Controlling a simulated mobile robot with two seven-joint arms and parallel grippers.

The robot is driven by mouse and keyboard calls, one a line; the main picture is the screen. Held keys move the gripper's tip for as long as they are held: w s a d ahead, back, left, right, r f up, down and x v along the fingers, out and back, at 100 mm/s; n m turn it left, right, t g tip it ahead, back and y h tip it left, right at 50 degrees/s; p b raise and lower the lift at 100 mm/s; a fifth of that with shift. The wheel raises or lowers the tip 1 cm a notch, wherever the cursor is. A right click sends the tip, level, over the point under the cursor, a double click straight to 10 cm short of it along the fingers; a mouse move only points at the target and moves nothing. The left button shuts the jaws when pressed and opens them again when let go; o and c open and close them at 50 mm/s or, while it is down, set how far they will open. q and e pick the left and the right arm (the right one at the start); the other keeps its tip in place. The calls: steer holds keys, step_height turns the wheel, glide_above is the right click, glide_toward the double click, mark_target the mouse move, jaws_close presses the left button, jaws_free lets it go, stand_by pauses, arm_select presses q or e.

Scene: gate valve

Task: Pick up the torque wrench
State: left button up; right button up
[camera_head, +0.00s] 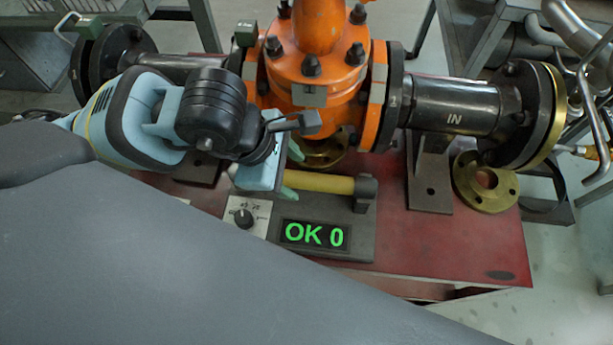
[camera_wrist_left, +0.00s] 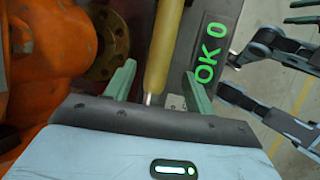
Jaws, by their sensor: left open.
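The torque wrench (camera_head: 322,183) shows as a yellow handle lying across a dark stand, its right end in a black holder (camera_head: 365,190). Its left end is hidden behind my left gripper (camera_head: 291,172). That gripper is open, with green fingers at the handle's left part. In the left wrist view, the yellow handle (camera_wrist_left: 166,48) runs between the two spread fingers of the left gripper (camera_wrist_left: 158,88), with gaps at both sides. Whether the fingers reach fully around it is unclear. Parts of my right gripper (camera_wrist_left: 290,40) show at the right edge of that view.
The stand has a display (camera_head: 315,235) reading "OK 0" and a dial (camera_head: 245,217). Behind is an orange valve (camera_head: 318,70) with black flanged pipes (camera_head: 455,105). A loose brass flange (camera_head: 485,180) lies at right. The red table (camera_head: 460,240) has bare room at right front.

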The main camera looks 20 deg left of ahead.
mark_target(302, 177)
arm_select(q)
steer(key=shift+d+x, duration=0.15)
steer(key=shift+x, duration=1.15)
steer(key=shift+d+x, duration=0.1)
steer(key=shift+x, duration=1.2)
steer(key=shift+w+r, duration=0.15)
steer(key=shift+w, duration=0.05)
jaws_close()
steer(key=shift+r, duration=0.1)
